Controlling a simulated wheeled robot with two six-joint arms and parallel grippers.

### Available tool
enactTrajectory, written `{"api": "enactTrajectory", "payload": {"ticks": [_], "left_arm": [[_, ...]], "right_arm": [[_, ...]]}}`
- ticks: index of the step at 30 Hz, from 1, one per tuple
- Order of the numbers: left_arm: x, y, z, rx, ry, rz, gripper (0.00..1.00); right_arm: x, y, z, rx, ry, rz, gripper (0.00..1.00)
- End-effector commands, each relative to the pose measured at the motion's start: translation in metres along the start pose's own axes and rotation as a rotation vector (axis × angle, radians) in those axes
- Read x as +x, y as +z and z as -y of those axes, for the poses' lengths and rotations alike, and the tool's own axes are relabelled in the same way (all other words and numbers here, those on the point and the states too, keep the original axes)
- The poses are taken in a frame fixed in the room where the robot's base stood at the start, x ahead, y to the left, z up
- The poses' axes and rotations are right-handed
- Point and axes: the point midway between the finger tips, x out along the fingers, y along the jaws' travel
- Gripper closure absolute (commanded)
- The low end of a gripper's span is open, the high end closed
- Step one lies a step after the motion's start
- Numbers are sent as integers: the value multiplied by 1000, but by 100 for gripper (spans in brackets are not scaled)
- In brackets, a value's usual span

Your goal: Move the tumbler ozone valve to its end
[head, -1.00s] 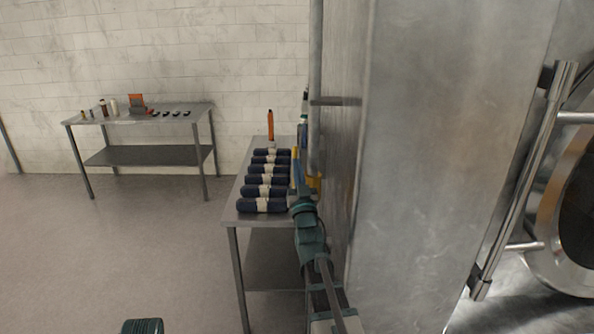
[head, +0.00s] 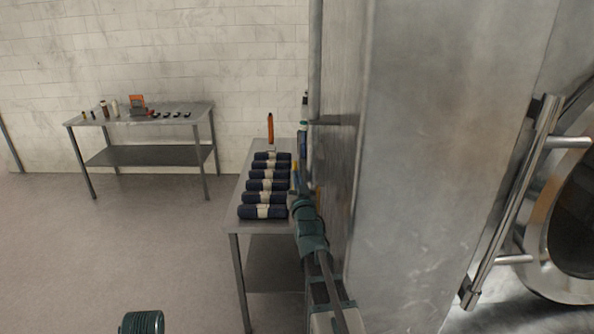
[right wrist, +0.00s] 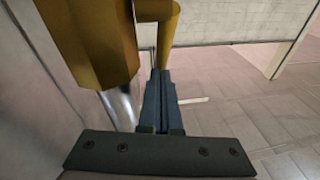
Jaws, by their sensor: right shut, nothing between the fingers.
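In the right wrist view, a yellow faceted valve body (right wrist: 95,40) stands at upper left, with a bent yellow part (right wrist: 166,22), likely its lever, to its right. My right gripper (right wrist: 160,85) is shut and empty, its dark fingers pointing up the picture between and just below these yellow parts. I cannot tell whether the fingers touch them. In the head view my right gripper (head: 299,200) is beside the metal machine's left side, small and partly hidden by my arm. The valve is mostly hidden there.
A steel table (head: 236,222) with several dark rolled bundles (head: 265,185) and an orange item (head: 270,128) stands left of my right arm. The large metal machine (head: 440,170) blocks the right side. Another table (head: 130,117) stands at the back left. Floor between is clear.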

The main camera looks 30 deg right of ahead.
Motion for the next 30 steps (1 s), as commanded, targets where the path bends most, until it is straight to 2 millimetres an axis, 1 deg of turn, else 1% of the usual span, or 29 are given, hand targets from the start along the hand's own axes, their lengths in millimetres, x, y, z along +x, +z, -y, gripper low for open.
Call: {"api": "enactTrajectory", "payload": {"ticks": [1, 3, 6, 8, 12, 15, 21, 30], "left_arm": [[-18, 1, 2, -2, 1, 0, 50], [-34, 2, 3, -4, 1, 0, 50], [-58, 4, 5, -8, 2, 1, 50], [-65, 4, 6, -9, 2, 1, 50], [-63, 4, 6, -10, 2, 1, 50], [-60, 4, 5, -11, 2, 1, 50], [-57, 3, 5, -11, 2, 0, 50], [-55, 3, 5, -11, 2, 0, 50]], "right_arm": [[5, -8, 1, 6, 4, 38, 100], [10, -10, 1, 15, 11, 104, 100], [15, -9, 0, 31, 25, 213, 100], [16, -5, -1, 37, 34, 263, 100], [18, 7, -4, 44, 43, 306, 100], [21, 11, -4, 44, 43, 307, 100], [26, 14, -6, 44, 43, 306, 100], [29, 16, -6, 44, 43, 305, 100]]}}
